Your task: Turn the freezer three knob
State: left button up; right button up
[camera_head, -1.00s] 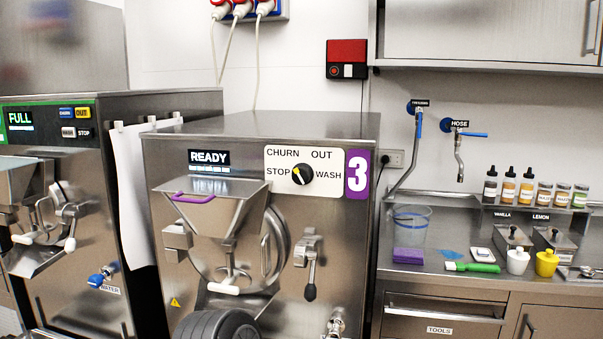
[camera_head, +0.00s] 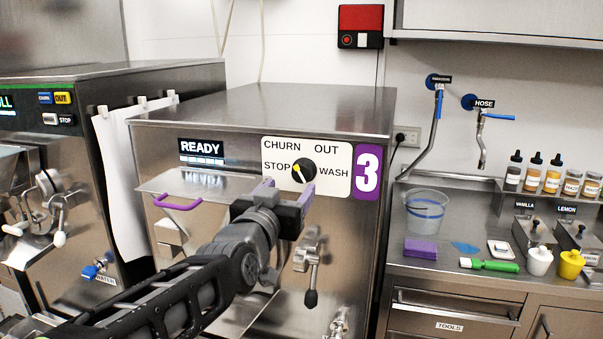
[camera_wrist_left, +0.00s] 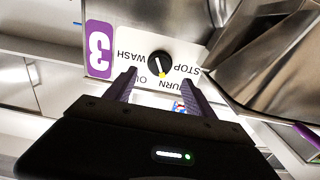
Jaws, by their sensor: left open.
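The freezer three knob (camera_head: 303,172) is round and black, on a white label plate (camera_head: 335,170) with CHURN, OUT, STOP and WASH. In the left wrist view, which is upside down, the knob (camera_wrist_left: 160,65) shows ahead of the gap between the fingertips (camera_wrist_left: 159,77). I cannot tell how far the tips are from the panel. My right gripper is out of view.
Freezer three (camera_head: 260,103) has a READY display (camera_head: 201,150), a hopper with a purple handle (camera_head: 178,202), and a black-tipped lever (camera_head: 311,275) below the knob. Another freezer (camera_head: 110,72) stands at left. A counter with a purple sponge (camera_head: 420,249) is at right.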

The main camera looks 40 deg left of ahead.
aim_at(301, 175)
pick_arm(q)
jog(key=p+x, duration=0.2)
jog(key=x, duration=0.5)
jog(key=shift+p, duration=0.3)
jog(key=shift+w+a+f, duration=0.1)
jog(key=shift+w+a, duration=0.05)
jog(key=shift+w, duration=0.3)
jog(key=c, duration=1.4)
jog(key=shift+o, duration=0.2)
